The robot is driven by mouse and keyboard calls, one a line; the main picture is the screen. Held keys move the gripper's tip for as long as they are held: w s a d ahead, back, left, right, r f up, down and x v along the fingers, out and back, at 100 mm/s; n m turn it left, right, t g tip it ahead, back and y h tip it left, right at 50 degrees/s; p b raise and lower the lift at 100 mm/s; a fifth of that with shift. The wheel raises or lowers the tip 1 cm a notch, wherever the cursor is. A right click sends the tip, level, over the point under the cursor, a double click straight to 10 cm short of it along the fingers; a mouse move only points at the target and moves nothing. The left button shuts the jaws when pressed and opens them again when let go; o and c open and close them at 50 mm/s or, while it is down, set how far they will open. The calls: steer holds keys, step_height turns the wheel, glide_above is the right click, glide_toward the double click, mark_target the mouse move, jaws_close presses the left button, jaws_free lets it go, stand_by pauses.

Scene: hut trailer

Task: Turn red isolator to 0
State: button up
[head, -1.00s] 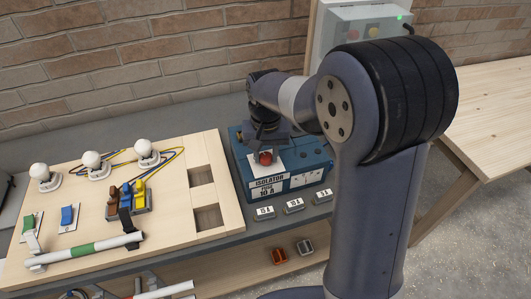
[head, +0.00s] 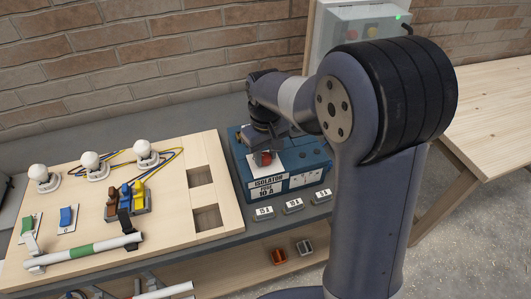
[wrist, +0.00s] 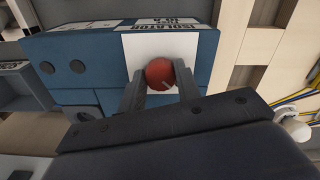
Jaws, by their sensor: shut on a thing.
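The red isolator knob (head: 266,158) sits on a white plate (head: 270,166) on top of the blue box (head: 302,178) labelled "ISOLATOR" and "10 A". In the wrist view the round red knob (wrist: 160,73) lies between the two fingers of my gripper (wrist: 160,88), which is shut on it. A small mark shows on the knob's lower right edge; I cannot read its setting. In the head view my gripper (head: 264,143) comes down on the knob from above and hides part of it.
A wooden board (head: 160,221) with white bulbs, wires and coloured switches lies to the left. Several small labelled blocks (head: 293,205) stand along the bench's front edge. An orange part (head: 278,256) lies on the lower shelf. A grey control box (head: 360,38) stands behind.

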mark_target(266, 157)
stand_by(0.3)
steer(key=o, duration=1)
steer(key=shift+c, duration=0.2)
steer(key=shift+r, duration=0.15)
step_height(266, 157, up, 11)
steer(key=b, duration=0.1)
steer(key=shift+f, duration=0.2)
step_height(266, 157, down, 11)
steer(key=shift+r+p, duration=0.1)
steer(key=shift+p, duration=0.4)
